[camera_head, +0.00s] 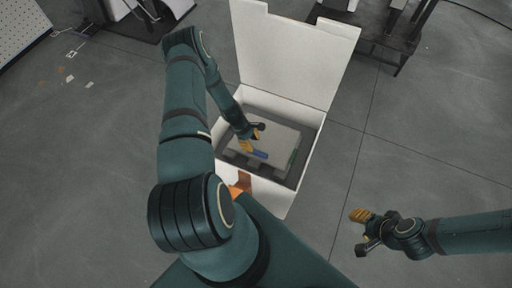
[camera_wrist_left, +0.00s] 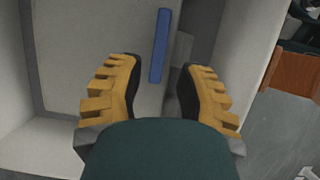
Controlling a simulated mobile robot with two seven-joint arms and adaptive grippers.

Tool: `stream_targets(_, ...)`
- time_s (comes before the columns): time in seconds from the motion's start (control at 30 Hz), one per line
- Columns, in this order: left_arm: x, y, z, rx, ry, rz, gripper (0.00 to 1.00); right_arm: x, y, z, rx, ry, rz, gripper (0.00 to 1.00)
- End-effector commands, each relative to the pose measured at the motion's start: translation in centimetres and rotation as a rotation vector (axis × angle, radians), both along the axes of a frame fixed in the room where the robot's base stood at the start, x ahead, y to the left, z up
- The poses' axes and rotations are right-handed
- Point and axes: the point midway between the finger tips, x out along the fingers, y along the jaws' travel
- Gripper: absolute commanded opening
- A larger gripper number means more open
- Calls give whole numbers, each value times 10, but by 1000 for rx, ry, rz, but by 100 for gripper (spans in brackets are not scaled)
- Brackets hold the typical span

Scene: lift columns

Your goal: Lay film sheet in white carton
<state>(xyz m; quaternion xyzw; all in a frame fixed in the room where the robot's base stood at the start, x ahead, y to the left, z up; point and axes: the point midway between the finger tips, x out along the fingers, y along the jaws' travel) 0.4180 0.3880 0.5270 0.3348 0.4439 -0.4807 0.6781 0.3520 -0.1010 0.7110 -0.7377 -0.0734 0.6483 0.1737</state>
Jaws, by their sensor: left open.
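The white carton (camera_head: 290,62) stands open on the floor in the head view, its tall flap raised at the back. Inside lies a flat pale grey piece (camera_head: 278,137) in a darker grey surround. I cannot tell whether this piece is the film sheet. A blue strip (camera_head: 259,154) lies on the pale piece; it also shows in the left wrist view (camera_wrist_left: 160,45). My left gripper (camera_head: 251,140) reaches into the carton, open and empty, its yellow fingers apart near the blue strip. My right gripper (camera_head: 357,232) is open and empty, outside the carton at lower right.
A dark low bench (camera_head: 372,42) stands behind the carton at right. A dark mat or stand (camera_head: 130,25) is at the back left, and a white perforated panel (camera_head: 18,25) at the far left. The grey floor right of the carton is clear.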

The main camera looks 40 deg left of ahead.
Motion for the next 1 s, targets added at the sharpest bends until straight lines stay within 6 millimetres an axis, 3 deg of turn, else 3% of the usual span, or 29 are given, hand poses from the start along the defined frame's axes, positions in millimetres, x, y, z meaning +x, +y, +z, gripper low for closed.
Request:
stream_targets(0.03, -1, 5, 13, 1, -1, 0, 36, -1, 0, 5, 0, 1, 0, 47)
stream_targets(0.23, -6, 15, 40, 0, 0, -1, 36, -2, 0, 10, 1, 5, 1, 47)
stream_targets(0.53, -8, 19, 51, 0, 1, -1, 36, -2, 0, 12, 1, 6, 1, 47)
stream_targets(0.63, -6, 10, 53, 4, -6, -36, 36, -2, 0, 12, 1, 6, 1, 47)
stream_targets(0.77, 3, -37, 69, 43, -53, -243, 36, -3, 0, 12, 1, 7, 2, 47)
stream_targets(0.87, 6, -97, 91, 97, -131, -526, 36, -2, 0, 12, 1, 6, 1, 47)
stream_targets(1.0, -9, -182, 130, 175, -285, -965, 36, -2, 0, 12, 1, 6, 1, 47)
